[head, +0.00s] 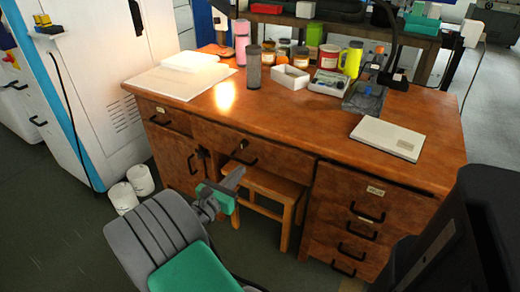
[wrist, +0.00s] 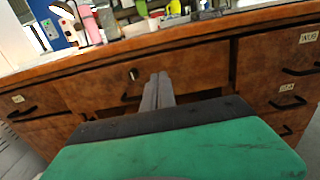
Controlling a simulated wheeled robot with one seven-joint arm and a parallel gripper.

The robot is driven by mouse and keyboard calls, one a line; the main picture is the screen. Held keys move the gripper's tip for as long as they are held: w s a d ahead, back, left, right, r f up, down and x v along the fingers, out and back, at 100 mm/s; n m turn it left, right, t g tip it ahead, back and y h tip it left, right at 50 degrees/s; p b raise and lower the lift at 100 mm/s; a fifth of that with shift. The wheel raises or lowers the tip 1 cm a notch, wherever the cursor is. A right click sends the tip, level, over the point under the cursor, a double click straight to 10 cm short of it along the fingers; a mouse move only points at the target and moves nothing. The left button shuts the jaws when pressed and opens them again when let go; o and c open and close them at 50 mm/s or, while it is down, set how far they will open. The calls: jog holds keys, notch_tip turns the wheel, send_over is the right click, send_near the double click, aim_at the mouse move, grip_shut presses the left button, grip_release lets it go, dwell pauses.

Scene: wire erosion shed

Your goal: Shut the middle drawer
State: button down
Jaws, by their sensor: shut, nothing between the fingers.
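The brown wooden desk (head: 290,125) has a wide middle drawer (head: 285,170) under its top, between the left cabinet and the right drawer stack. The drawer front has a dark handle (head: 243,158) and a small lock. In the wrist view the middle drawer (wrist: 200,65) spans the centre, with a dark gap at its right end. It seems to stand slightly out; how far is hard to tell. My gripper (head: 238,173) is shut and empty, pointing at the drawer front near the handle. In the wrist view its fingertips (wrist: 159,76) cover part of the handle; contact cannot be told.
A wooden stool (head: 270,190) stands under the drawer. The desktop holds a white tray (head: 290,78), a tumbler (head: 253,68), jars, a scale and a closed laptop-like slab (head: 388,138). White rolls (head: 140,180) stand on the floor at left.

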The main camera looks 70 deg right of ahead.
aim_at(264, 144)
jog(key=d, duration=0.4)
jog(key=s+d, duration=0.1)
jog(key=d, duration=0.4)
jog(key=s+d+b, duration=0.1)
jog(key=d, duration=0.3)
jog(key=shift+s+d+f, duration=0.1)
jog(key=shift+d, duration=0.15)
